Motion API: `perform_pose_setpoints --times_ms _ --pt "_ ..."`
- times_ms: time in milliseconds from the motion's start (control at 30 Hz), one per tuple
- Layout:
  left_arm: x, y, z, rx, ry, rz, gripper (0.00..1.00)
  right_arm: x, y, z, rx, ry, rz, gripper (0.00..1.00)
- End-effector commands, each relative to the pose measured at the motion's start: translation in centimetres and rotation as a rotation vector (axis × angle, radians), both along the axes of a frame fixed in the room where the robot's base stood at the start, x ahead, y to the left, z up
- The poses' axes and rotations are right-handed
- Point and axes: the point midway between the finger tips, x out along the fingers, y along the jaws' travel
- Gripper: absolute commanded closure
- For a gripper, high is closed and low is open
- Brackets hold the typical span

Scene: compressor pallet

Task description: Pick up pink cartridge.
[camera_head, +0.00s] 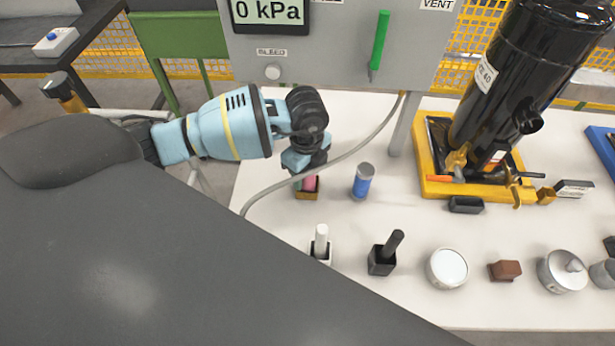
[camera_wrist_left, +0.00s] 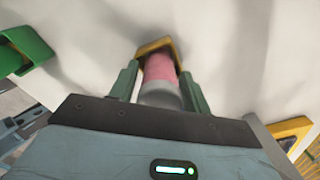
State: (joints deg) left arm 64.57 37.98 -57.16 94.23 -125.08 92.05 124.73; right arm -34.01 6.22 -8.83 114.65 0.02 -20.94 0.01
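The pink cartridge (camera_head: 310,184) stands in a small yellow-brown holder (camera_head: 307,196) on the white table, partly hidden under my left gripper (camera_head: 308,168). In the left wrist view the pink cartridge (camera_wrist_left: 161,70) shows its grey near end between the two green-grey fingers of my left gripper (camera_wrist_left: 160,82). The fingers are on either side of it, with narrow gaps showing, so the gripper looks open around it. The holder (camera_wrist_left: 153,45) is at the cartridge's far end. My right gripper is not in view.
A blue cartridge (camera_head: 362,184) stands just right of my left gripper. A grey hose (camera_head: 340,158) curves close by. A white-handled piece (camera_head: 320,240) and a black-handled block (camera_head: 383,258) stand nearer. The black compressor cylinder (camera_head: 500,95) is on a yellow pallet (camera_head: 435,188) at right.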

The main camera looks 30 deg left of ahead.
Motion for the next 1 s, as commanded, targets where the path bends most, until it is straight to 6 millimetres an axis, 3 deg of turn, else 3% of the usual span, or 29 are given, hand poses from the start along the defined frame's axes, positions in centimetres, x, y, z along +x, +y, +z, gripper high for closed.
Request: perform_pose_setpoints --times_ms 33,267,567,1000 --pt "0.0 0.0 0.0 0.0 0.0 0.0 0.59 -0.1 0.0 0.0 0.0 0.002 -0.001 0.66" --pt "0.0 0.0 0.0 0.0 0.0 0.0 0.89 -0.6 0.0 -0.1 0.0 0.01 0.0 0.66" --pt "0.1 0.0 0.5 0.0 -0.002 -0.001 0.9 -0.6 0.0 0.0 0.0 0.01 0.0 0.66" --pt "0.1 0.0 7.9 -0.001 -0.005 -0.001 0.9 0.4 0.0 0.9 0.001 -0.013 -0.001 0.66"
